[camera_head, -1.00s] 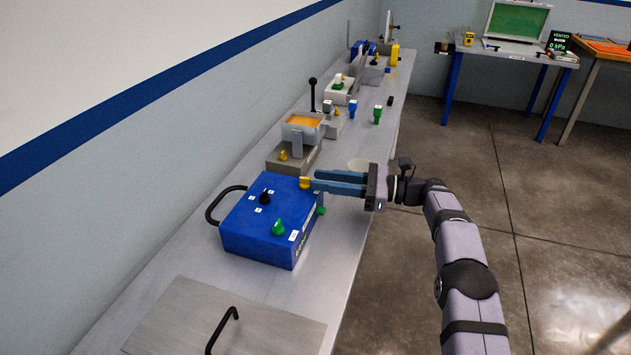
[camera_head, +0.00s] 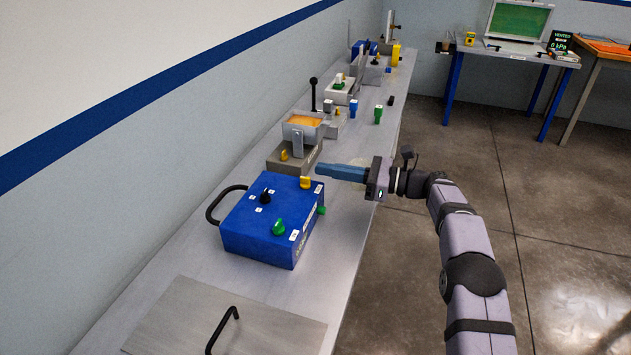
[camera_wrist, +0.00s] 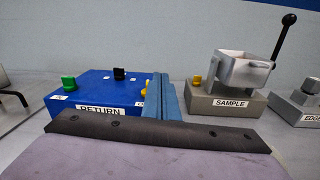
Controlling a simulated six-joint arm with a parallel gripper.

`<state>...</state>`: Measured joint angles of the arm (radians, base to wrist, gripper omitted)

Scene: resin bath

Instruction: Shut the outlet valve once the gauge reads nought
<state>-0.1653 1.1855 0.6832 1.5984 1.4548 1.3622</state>
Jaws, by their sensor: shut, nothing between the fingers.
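The blue box (camera_head: 262,238) stands on the bench. It bears a green knob (camera_head: 279,228), a black knob (camera_head: 265,196) and a yellow knob (camera_head: 305,182) on top, and another green knob (camera_head: 321,210) low on its side. The wrist view shows the box (camera_wrist: 95,92) labelled RETURN; I cannot read which knob is the outlet valve. The gauge display (camera_head: 559,43) on the far table reads VENTED and 0 kPa. My gripper (camera_head: 319,170) is shut and empty, just right of the yellow knob and apart from it. Its fingers partly hide that knob in the wrist view.
Behind the box stands the grey SAMPLE block (camera_wrist: 227,103) with an open metal cup and a black-knobbed lever (camera_head: 313,93). More fixtures line the bench farther back. A flat plate with a black handle (camera_head: 222,330) lies in front. The floor to the right is clear.

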